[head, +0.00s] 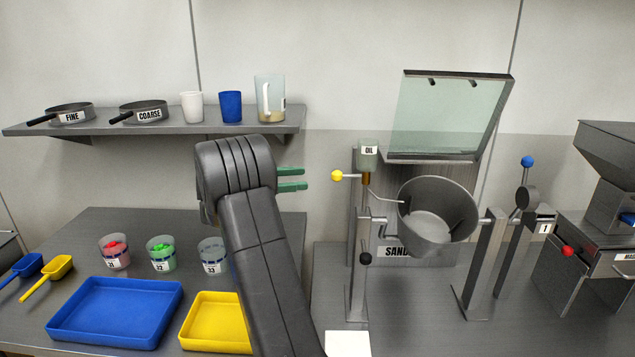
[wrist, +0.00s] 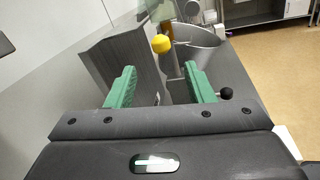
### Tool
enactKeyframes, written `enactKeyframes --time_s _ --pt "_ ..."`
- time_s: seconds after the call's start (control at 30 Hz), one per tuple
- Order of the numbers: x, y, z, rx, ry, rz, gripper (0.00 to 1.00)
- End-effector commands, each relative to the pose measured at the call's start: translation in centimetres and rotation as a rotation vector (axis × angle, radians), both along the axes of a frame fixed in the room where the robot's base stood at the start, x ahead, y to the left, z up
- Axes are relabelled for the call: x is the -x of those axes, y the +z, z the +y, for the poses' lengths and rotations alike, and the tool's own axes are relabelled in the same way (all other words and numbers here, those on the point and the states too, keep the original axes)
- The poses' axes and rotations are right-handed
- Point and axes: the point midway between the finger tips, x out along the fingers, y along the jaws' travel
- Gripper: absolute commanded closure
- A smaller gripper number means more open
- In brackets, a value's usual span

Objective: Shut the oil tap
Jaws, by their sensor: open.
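The oil tap's yellow ball handle (head: 337,176) sticks out to the left of the oil container (head: 369,155), on a short rod at the post beside the drum. The handle also shows in the wrist view (wrist: 161,44), ahead of my fingers and between them. My gripper (head: 292,180) has green fingers, is open and empty, and points right toward the yellow ball, with a gap between them. In the wrist view my gripper (wrist: 161,88) shows its two fingers well apart. A thin spout runs from the tap to the grey drum (head: 437,212).
A raised glass hood (head: 445,115) hangs above the drum. A shelf (head: 160,127) with pans, cups and a jug runs behind my arm. Tubs, a blue tray (head: 115,345) and a yellow tray (head: 190,345) stand at left. A black knob (head: 366,258) is below the tap.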

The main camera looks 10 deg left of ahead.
Motion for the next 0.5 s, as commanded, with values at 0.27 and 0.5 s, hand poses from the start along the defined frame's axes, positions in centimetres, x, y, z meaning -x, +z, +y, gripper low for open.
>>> enactKeyframes --time_s 0.27,0.5 --pt "0.7 0.0 2.6 0.000 0.001 0.000 0.52" --pt "0.7 0.0 2.7 0.000 0.000 0.000 0.52"
